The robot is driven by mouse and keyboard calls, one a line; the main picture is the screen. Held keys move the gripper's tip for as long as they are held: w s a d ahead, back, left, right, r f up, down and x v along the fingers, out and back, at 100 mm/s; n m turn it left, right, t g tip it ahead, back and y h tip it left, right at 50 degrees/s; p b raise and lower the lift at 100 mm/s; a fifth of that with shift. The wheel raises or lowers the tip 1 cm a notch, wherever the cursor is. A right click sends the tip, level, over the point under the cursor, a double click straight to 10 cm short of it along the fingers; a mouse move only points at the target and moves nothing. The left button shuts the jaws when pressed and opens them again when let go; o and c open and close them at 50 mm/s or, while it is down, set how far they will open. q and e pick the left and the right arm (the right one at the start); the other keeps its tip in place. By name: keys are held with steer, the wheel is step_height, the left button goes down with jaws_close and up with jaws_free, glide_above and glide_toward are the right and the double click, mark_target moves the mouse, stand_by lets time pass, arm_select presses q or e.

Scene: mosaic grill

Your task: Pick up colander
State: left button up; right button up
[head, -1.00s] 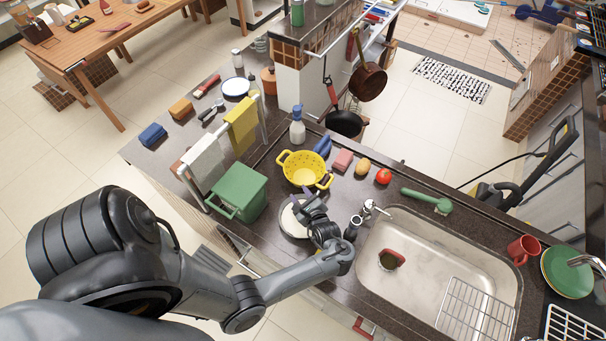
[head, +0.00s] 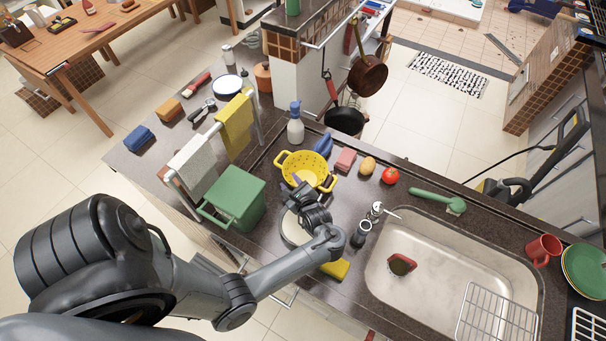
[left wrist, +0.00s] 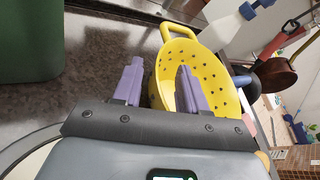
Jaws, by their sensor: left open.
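The yellow colander (head: 318,164) stands upright on the dark counter, with a loop handle on each side and holes in its wall. My left gripper (head: 308,182) is at its near rim, open and empty. In the left wrist view the two purple fingers (left wrist: 160,82) are apart. One finger shows over the counter outside the colander (left wrist: 216,72), the other in front of its inside, with the rim between them in the picture. I cannot tell whether they touch it. The gripper hides part of the near rim. My right gripper is not in view.
A green bin (head: 238,192) stands left of the colander, a spray bottle (head: 295,126) behind it. A blue item (head: 323,145), pink sponge (head: 346,160), potato (head: 367,164) and tomato (head: 390,175) lie to its right. A round pale plate (head: 293,230) lies under my gripper. The sink (head: 440,250) is farther right.

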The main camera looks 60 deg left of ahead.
arm_select(q)
steer(key=shift+d, duration=0.15)
steer(key=shift+c, duration=0.5)
jaws_close()
stand_by(0.7)
